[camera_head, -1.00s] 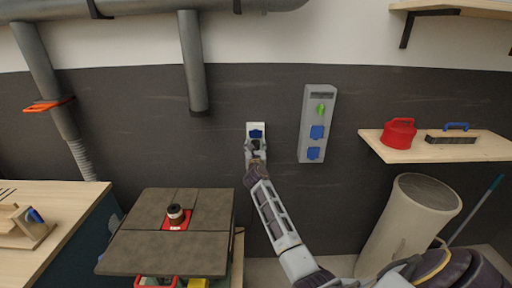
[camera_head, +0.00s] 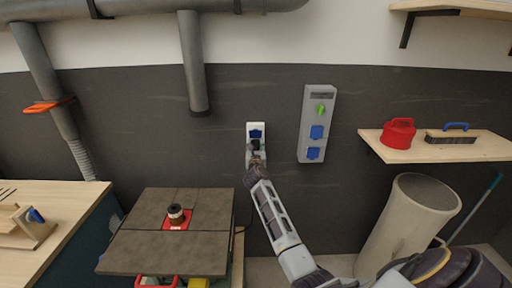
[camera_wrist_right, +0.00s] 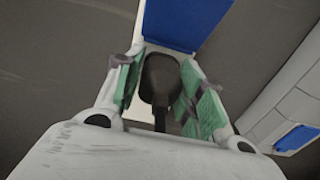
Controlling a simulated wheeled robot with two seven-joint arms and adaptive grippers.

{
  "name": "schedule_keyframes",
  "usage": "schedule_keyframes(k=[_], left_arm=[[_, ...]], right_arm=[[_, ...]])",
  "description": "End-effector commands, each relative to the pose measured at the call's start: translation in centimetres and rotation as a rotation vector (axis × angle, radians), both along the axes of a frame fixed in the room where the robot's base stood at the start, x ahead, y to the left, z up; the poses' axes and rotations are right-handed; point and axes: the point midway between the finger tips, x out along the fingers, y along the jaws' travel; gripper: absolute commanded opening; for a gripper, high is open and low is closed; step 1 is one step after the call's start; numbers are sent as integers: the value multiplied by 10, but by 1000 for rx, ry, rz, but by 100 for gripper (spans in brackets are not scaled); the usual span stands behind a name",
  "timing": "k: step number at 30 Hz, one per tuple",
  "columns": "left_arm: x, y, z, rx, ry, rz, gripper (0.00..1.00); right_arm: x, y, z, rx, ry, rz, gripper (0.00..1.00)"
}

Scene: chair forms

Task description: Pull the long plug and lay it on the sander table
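The long plug (camera_wrist_right: 160,78) is black and shows between the green finger pads of my right gripper (camera_wrist_right: 162,85). In the head view my right gripper (camera_head: 256,158) is at the wall, just below a white socket (camera_head: 256,127) with a raised blue lid. Whether the plug's tip is still in the socket is hidden. The sander table (camera_head: 150,251) is a grey-brown top with a red insert and a dark spindle, lower left of the gripper. My left gripper is not in view.
A grey outlet panel (camera_head: 317,124) with blue covers is right of the socket. A shelf (camera_head: 400,155) holds a red can and a brush. A pale cylindrical bin (camera_head: 400,222) stands below. A wooden bench (camera_head: 60,240) is at left. The sander top is bare around its spindle.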

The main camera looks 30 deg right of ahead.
Motion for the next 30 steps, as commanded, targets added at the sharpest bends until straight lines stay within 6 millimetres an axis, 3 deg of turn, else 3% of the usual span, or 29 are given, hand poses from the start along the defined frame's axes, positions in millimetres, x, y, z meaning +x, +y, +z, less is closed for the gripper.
schedule_keyframes(k=[1,8,30], left_arm=[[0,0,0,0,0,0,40],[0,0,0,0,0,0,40],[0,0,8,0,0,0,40]], right_arm=[[0,0,0,0,0,0,28],[0,0,0,0,0,0,0],[-11,8,0,1,1,1,0]])
